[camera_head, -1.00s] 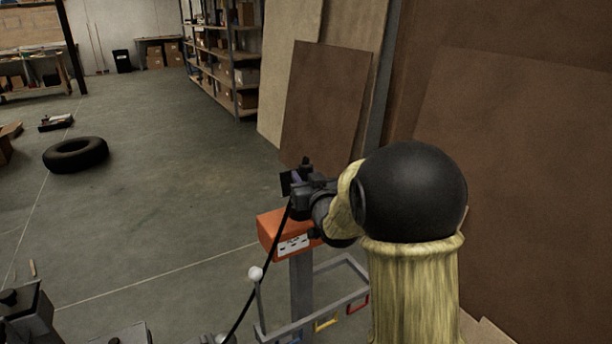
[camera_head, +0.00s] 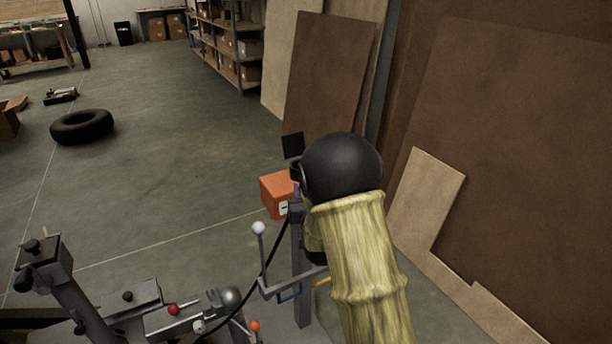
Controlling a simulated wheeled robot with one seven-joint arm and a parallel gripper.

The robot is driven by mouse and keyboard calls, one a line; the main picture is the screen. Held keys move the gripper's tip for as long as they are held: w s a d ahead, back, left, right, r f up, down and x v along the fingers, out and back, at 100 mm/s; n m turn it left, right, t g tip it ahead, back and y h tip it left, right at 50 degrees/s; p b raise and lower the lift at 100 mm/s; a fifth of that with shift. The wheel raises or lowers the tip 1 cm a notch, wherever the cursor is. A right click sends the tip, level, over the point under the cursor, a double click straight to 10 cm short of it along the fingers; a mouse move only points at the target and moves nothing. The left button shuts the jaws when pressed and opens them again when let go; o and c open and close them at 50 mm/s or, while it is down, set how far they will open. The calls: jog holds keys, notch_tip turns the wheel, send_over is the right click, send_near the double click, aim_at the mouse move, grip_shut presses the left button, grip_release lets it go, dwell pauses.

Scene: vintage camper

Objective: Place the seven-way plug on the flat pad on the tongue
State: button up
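My gripper (camera_head: 296,172) is mostly hidden behind my own arm, just above the right side of the orange box. I cannot see its fingertips clearly or whether they are open. A black cable (camera_head: 270,262) runs from just below the gripper down to the tongue. The seven-way plug at its upper end is not clearly visible. The grey metal tongue (camera_head: 175,318) lies at the lower left, with a round coupler ball (camera_head: 230,297) and small knobs. I cannot clearly pick out the flat pad.
An orange box (camera_head: 276,194) stands on a grey post (camera_head: 300,300). A white-knobbed lever (camera_head: 258,229) rises between post and tongue. Brown boards (camera_head: 500,130) lean on the right wall. A tyre (camera_head: 82,126) lies on open floor at the left.

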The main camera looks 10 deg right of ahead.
jog(key=s+f+m+h, duration=0.1)
jog(key=s+f+h, duration=0.1)
jog(key=s+f, duration=0.3)
jog(key=s+d+f+m+h, duration=0.1)
jog(key=s+f, duration=0.4)
jog(key=f, duration=0.7)
jog(key=shift+d+f+m+g+h, duration=0.2)
jog(key=shift+f+m+g+h, duration=0.2)
jog(key=shift+h, duration=0.5)
jog(key=shift+d, duration=0.1)
